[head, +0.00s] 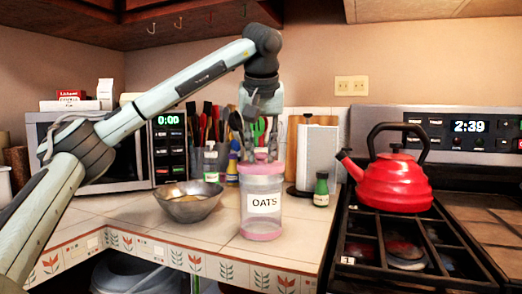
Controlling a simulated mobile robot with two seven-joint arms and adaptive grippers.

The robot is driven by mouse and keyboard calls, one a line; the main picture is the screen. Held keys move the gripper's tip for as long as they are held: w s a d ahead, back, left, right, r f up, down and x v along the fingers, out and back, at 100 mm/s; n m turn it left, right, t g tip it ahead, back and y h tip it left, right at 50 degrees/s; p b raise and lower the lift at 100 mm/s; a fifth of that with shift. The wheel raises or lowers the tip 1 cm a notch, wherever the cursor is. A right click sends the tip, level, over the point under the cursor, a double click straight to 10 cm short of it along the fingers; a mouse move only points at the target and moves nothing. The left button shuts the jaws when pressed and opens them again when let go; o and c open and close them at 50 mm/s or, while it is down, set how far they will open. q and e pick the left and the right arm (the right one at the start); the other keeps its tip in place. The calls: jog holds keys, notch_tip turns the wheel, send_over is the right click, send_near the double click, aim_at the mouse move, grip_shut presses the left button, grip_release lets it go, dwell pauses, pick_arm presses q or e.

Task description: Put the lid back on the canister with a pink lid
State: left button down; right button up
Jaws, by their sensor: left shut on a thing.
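A clear canister (262,212) with an "OATS" label and a pink base stands upright on the tiled counter, near its front edge. A pink lid (261,167) is at the canister's top; I cannot tell whether it is fully seated or just above the rim. My left gripper (259,152) points straight down over the canister and is shut on the lid. Its fingertips are partly lost against the lid's pink top. My right gripper is not in view.
A metal bowl (189,203) sits left of the canister, and a small green bottle (321,190) stands to its right. A paper towel roll (318,158) and utensils stand behind. A red kettle (394,184) sits on the stove (420,240) at right. A microwave (70,135) is at back left.

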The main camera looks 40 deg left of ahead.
pick_arm(q)
jog(key=shift+s+d+r+p, duration=0.1)
jog(key=shift+p, duration=0.75)
dwell(0.7)
jog(key=shift+f+p, duration=0.2)
jog(key=shift+p, duration=0.15)
dwell(0.9)
jog(key=shift+p, duration=0.4)
dwell(0.3)
dwell(0.3)
jog(key=c, duration=1.2)
grip_release()
jog(key=shift+o, duration=0.5)
jog(key=o, duration=0.4)
